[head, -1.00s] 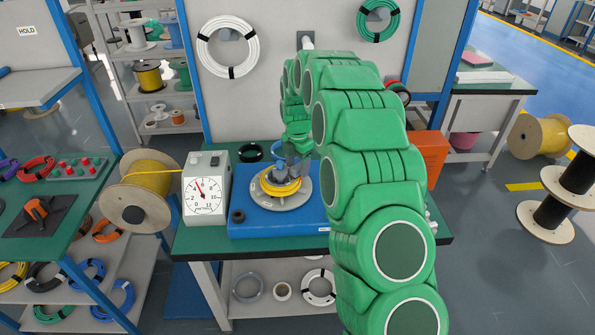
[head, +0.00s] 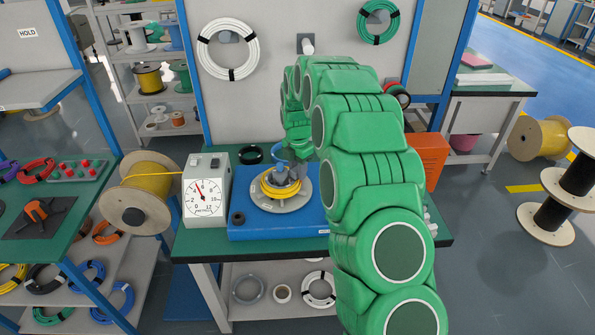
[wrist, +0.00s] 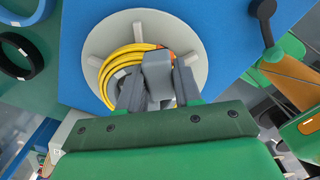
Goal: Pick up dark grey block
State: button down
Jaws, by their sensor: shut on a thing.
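The dark grey block (wrist: 157,76) is between the two fingers of my gripper (wrist: 158,92) in the wrist view. My gripper is shut on it, over the round grey plate (wrist: 188,47) with a coil of yellow cable (wrist: 112,66). The block covers part of the coil; I cannot tell whether it still touches the plate. In the head view my gripper (head: 286,171) is small, over the yellow coil (head: 270,190) on the grey plate (head: 291,203). My green arm reaches in from the lower right and hides the right part of the bench.
The plate sits on a blue base (head: 255,225) on the green bench. A dial gauge (head: 206,190) stands left of it, and a yellow cable reel (head: 140,200) is farther left. A black ring (head: 250,154) lies behind. An orange box (head: 430,158) stands right of my arm.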

notch_tip(320, 180, up, 3)
jog(key=shift+r, duration=0.15)
jog(key=shift+s+r, duration=0.25)
jog(key=s+d+r, duration=0.1)
jog(key=s+r, duration=0.8)
jog(key=s, duration=0.4)
jog(key=shift+s+d, duration=0.2)
jog(key=shift+d, duration=0.15)
jog(key=c, duration=1.4)
grip_release()
jog(key=c, duration=0.3)
